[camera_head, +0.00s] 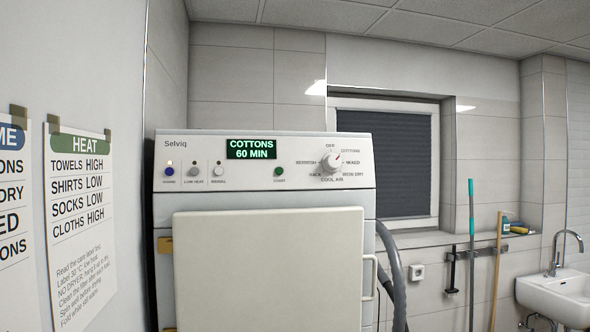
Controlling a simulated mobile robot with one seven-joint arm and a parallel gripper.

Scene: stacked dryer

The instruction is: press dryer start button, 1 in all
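The dryer (265,180) stands in the middle of the head view, a white machine with its square front door (268,265) shut or nearly so. My gripper is not in view.
A "HEAT" sign (80,190) hangs on the left wall, close to the dryer. A grey hose (393,270) curves down at the dryer's right. Two poles (471,250) and a sink (555,295) stand farther right. The space in front of the panel looks clear.

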